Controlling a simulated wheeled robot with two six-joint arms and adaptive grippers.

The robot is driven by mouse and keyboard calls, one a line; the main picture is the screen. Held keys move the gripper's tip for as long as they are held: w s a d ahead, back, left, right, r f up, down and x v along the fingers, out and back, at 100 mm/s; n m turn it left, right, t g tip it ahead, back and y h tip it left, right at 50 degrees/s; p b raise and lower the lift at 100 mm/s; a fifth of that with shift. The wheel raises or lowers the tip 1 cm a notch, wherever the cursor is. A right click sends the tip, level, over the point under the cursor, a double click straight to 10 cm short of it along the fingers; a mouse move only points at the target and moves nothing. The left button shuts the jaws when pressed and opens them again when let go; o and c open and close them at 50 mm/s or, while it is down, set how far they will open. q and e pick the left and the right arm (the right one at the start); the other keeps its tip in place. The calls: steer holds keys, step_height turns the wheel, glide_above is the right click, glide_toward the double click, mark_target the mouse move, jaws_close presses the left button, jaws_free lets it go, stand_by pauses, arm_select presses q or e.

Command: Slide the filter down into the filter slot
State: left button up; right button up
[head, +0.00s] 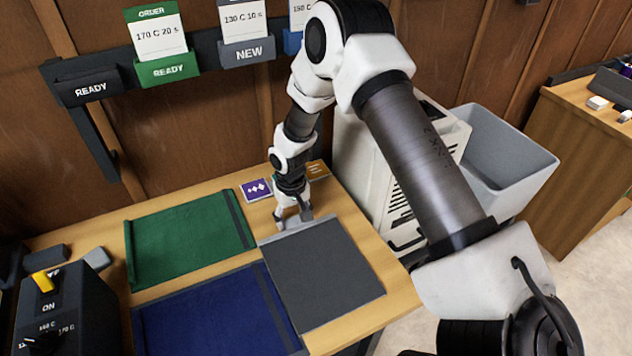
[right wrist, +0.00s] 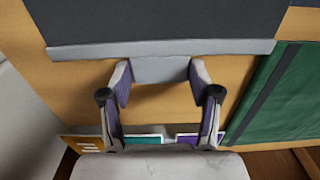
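A flat dark grey panel (head: 322,270) with a light grey edge strip lies at the front right of the wooden table; it looks like the filter. It also shows in the right wrist view (right wrist: 160,20), with a grey tab (right wrist: 161,69) sticking out from its strip. My right gripper (head: 293,219) is low at the panel's far edge. In the right wrist view its fingers (right wrist: 160,75) stand on either side of the tab; whether they press on it is unclear. A white slatted unit (head: 392,170) stands right of the table; I cannot make out a slot. My left gripper is not in view.
A green cloth (head: 187,238) and a blue cloth (head: 212,315) lie left of the panel. A purple card (head: 256,190) and an orange card (head: 316,170) lie near the wall. A grey bin (head: 500,150) stands beside the white unit. A dark control box (head: 68,312) is at front left.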

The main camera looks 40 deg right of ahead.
steer(key=shift+w+r+p, duration=0.15)
steer(key=shift+r+p, duration=0.6)
steer(key=shift+p, duration=0.05)
step_height(320, 180, up, 3)
steer(key=p, duration=0.3)
steer(key=shift+r, duration=0.2)
stand_by(0.6)
